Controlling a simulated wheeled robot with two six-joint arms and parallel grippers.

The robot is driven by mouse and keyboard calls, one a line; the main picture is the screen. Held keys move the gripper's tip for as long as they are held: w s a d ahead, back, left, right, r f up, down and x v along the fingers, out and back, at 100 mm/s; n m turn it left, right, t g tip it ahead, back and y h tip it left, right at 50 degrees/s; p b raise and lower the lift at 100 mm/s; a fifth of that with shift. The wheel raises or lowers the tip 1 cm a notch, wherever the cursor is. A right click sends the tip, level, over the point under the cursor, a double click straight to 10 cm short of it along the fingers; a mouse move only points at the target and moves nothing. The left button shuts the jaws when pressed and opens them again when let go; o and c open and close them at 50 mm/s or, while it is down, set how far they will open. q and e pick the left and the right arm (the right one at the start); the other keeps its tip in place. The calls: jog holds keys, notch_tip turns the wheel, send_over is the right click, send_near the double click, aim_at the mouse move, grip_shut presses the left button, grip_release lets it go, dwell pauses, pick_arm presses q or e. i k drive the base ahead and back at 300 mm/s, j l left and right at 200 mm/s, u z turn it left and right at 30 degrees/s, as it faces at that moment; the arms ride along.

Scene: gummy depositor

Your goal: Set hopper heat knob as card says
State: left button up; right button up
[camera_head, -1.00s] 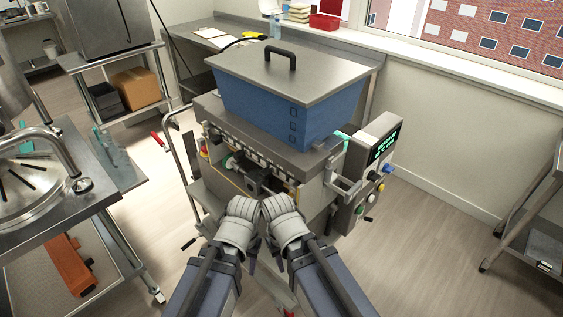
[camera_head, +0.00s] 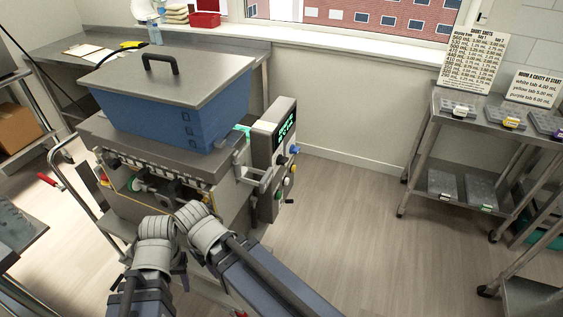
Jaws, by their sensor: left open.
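The depositor's blue hopper (camera_head: 170,105) with a grey lid stands at left centre. Its control box (camera_head: 268,150) on the right side has a lit green display (camera_head: 286,128), too small to read. A blue knob (camera_head: 294,149) and other small coloured controls sit on the box's right face; I cannot tell which is hopper heat. A large printed card (camera_head: 472,62) and a smaller one (camera_head: 535,88) stand on the right shelf. My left gripper (camera_head: 157,228) is in front of the machine, open, its fingers mostly hidden. My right gripper (camera_head: 195,214) is beside it, fingers hidden.
A steel shelf cart (camera_head: 440,115) on the right holds several moulds or trays. A back table (camera_head: 60,50) carries a clipboard (camera_head: 88,50). A red-handled cart (camera_head: 55,175) stands at left. The floor (camera_head: 345,215) between machine and right cart is clear.

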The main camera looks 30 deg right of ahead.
aim_at(282, 160)
jog(key=i+l+z, duration=0.1)
jog(key=l+z, duration=0.35)
jog(key=i+l+z, duration=0.1)
jog(key=z, duration=0.35)
jog(key=i+l+z, duration=0.2)
jog(key=l+z, duration=0.25)
jog(key=i+l+z, duration=0.1)
jog(key=z, duration=0.4)
jog(key=i+z, duration=0.3)
jog(key=z, duration=0.15)
jog(key=i+z, duration=0.25)
jog(key=z, duration=0.2)
jog(key=i+z, duration=0.25)
jog(key=z, duration=0.2)
jog(key=i+j+z, duration=0.15)
jog(key=z, duration=0.3)
jog(key=k+l+u, duration=0.2)
jog(key=k+u, duration=0.2)
jog(key=k, duration=0.25)
jog(key=k+u, duration=0.4)
jog(key=k, duration=0.25)
jog(key=k+j+u, duration=0.2)
jog(key=k+u, duration=0.25)
jog(key=k, duration=0.15)
jog(key=k+u, duration=0.1)
jog(key=u, duration=0.25)
jog(key=j+u, duration=0.1)
jog(key=u, duration=0.2)
jog(key=k+j+u, duration=0.1)
jog(key=u, duration=0.25)
